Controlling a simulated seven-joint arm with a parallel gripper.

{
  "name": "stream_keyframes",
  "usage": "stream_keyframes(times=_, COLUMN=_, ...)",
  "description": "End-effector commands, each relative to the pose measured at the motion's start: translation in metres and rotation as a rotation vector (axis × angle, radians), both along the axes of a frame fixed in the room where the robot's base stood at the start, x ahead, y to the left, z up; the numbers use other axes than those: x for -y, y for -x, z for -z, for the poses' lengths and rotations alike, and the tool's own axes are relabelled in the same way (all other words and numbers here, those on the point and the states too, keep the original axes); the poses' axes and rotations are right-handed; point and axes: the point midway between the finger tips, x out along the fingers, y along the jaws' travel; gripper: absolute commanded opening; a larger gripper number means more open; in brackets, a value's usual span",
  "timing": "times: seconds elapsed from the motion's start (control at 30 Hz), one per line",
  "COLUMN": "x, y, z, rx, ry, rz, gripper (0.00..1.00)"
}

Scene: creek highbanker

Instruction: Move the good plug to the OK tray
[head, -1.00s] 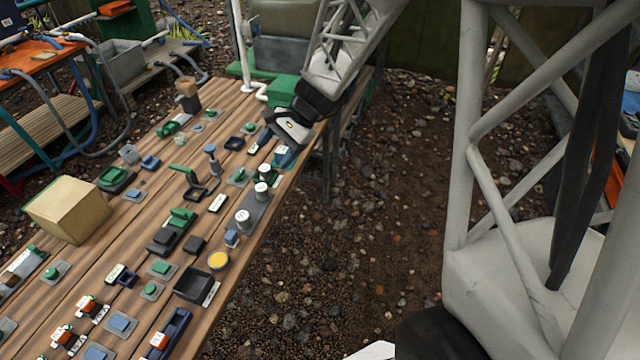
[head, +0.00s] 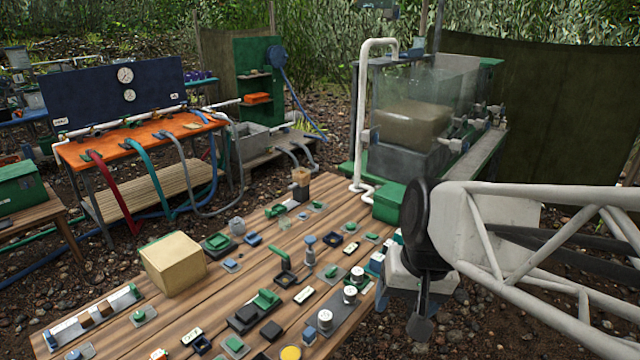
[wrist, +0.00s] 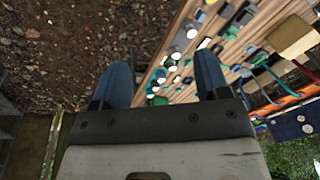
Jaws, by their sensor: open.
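My gripper (head: 421,312) hangs just off the right edge of the wooden table, its fingers pointing down. In the wrist view my gripper (wrist: 164,78) shows two blue fingers spread apart with nothing between them. The labels are too small to read surely, so I cannot tell which is the OK tray. Several small green, grey and blue parts lie about; I cannot pick out the good plug.
The wooden table (head: 125,325) is crowded with small parts. A cardboard-coloured box (head: 173,264) stands at its left, white-topped cylinders (head: 325,319) near its right edge. A clear water tank (head: 415,115) stands behind. Gravel lies right of the table.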

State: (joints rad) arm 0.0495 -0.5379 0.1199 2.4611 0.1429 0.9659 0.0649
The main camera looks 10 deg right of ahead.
Motion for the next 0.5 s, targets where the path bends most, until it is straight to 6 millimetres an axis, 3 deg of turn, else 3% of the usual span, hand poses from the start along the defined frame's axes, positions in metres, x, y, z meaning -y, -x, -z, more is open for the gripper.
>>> stream_keyframes(times=0.2, x=0.005, y=0.031, z=-0.009, rx=0.071, ry=0.109, rz=-0.11, gripper=0.69)
stream_keyframes(times=0.5, x=0.008, y=0.042, z=-0.011, rx=0.099, ry=0.153, rz=-0.153, gripper=0.69)
